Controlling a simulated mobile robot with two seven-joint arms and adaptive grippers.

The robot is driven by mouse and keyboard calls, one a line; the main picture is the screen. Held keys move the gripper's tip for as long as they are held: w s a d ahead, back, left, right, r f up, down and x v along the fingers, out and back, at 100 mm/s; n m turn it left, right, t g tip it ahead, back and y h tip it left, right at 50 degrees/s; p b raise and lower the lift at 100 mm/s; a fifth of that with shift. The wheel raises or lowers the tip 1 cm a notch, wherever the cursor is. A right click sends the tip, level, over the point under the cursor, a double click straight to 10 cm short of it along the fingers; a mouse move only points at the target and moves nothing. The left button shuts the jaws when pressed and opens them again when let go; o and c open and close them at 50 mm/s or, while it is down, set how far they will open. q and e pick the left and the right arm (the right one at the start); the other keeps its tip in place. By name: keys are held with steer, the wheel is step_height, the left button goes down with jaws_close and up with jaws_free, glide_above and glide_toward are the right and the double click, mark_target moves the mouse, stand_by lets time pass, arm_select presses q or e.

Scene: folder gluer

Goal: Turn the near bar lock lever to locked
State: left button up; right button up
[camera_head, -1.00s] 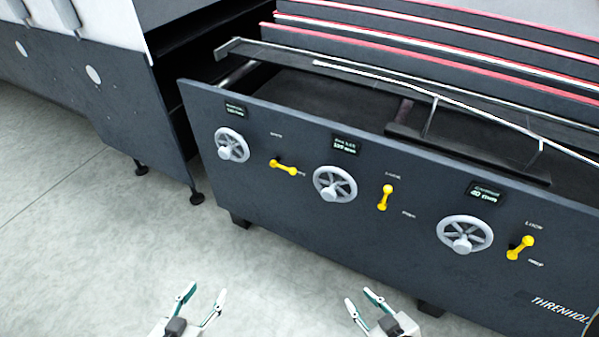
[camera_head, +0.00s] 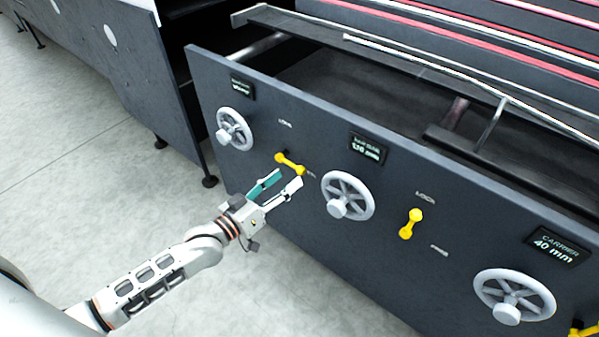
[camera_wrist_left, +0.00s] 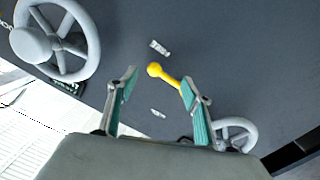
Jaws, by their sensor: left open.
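Several yellow lock levers sit on the dark front panel. The left one (camera_head: 290,163) lies slanted, its lower right end by the label on its right, which my gripper partly crowds. My left gripper (camera_head: 288,178) is open just below and in front of this lever. In the left wrist view a yellow lever (camera_wrist_left: 167,75) has its round knob between the open fingers (camera_wrist_left: 159,79), its other end behind the right finger; contact cannot be told. The middle lever (camera_head: 411,223) stands nearly upright between LOCK and FREE labels. The small display names are hard to read. My right gripper is out of view.
Grey handwheels stick out from the panel: left (camera_head: 234,129), middle (camera_head: 347,196) and right (camera_head: 514,297). The middle one is close right of my gripper. Another yellow lever (camera_head: 584,329) is cut off at the lower right. The floor (camera_head: 90,190) in front is clear.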

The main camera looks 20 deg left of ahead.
mark_target(290, 164)
arm_select(q)
steer(key=x, duration=0.4)
steer(key=shift+w+d+f+b, duration=0.1)
steer(key=shift+w+b, duration=0.15)
steer(key=shift+b, duration=0.05)
